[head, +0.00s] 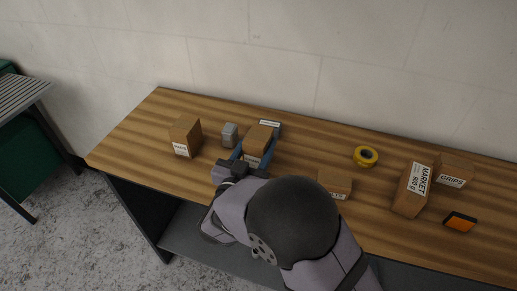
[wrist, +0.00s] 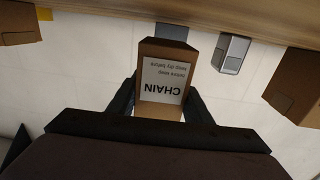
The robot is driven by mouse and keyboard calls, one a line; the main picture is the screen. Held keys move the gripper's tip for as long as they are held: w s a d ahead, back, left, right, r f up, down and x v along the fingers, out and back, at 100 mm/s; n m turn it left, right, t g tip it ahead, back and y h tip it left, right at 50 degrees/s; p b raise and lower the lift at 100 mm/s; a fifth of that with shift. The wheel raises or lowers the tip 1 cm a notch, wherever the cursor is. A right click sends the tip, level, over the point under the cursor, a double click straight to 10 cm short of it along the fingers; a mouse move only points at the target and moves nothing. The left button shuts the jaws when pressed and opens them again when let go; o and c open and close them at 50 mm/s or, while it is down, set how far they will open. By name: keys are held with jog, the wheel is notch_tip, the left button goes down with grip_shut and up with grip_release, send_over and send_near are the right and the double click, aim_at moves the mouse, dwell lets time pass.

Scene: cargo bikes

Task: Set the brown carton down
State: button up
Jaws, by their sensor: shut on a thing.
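The brown carton (head: 258,138) has a white label that reads CHAIN in the wrist view (wrist: 165,80), where it appears upside down. My gripper (head: 240,166) is shut on it, with one finger on each side in the wrist view (wrist: 161,98). In the head view the carton is over a narrow blue tray (head: 273,141) with a white label at its far end. I cannot tell whether the carton's underside touches the tray. My gripper and arm hide the tray's near end.
A grey block (head: 229,134) stands close left of the tray, and a labelled carton (head: 186,136) farther left. To the right are a small carton (head: 335,183), a yellow tape roll (head: 366,156), a MARKET carton (head: 412,189), a GRIPS carton (head: 454,169) and an orange-black item (head: 460,222).

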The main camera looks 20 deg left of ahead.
notch_tip(320, 180, up, 24)
jog(key=p, duration=0.7)
jog(key=shift+f, duration=0.25)
jog(key=shift+f, duration=0.2)
dwell(0.5)
notch_tip(320, 180, down, 8)
jog(key=b, duration=0.7)
jog(key=shift+r, duration=0.25)
notch_tip(320, 180, down, 14)
jog(key=shift+r, duration=0.15)
